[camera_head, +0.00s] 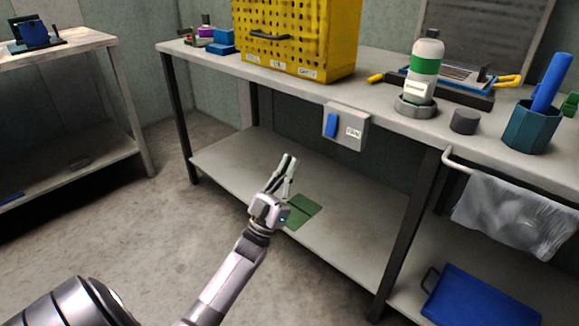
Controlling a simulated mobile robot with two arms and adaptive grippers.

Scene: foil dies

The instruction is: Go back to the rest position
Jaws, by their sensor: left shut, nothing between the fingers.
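My left gripper (287,168) is in the middle of the view, shut and empty, with its fingers pointing up. Its arm comes in from the lower left. The gripper appears in front of the lower shelf of the workbench (350,228), below the benchtop and left of the grey switch box (352,141). It touches nothing that I can see. A flat green piece (303,210) on the lower shelf shows just right of the gripper's body, partly hidden by it. My right gripper is not in view.
A yellow perforated cabinet (312,30), a white bottle with green bands (425,67), a grey cylinder (464,121) and a teal cup (530,128) stand on the benchtop. A cloth (515,212) hangs from a rail at right, above a blue case (480,297). Floor at left is clear.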

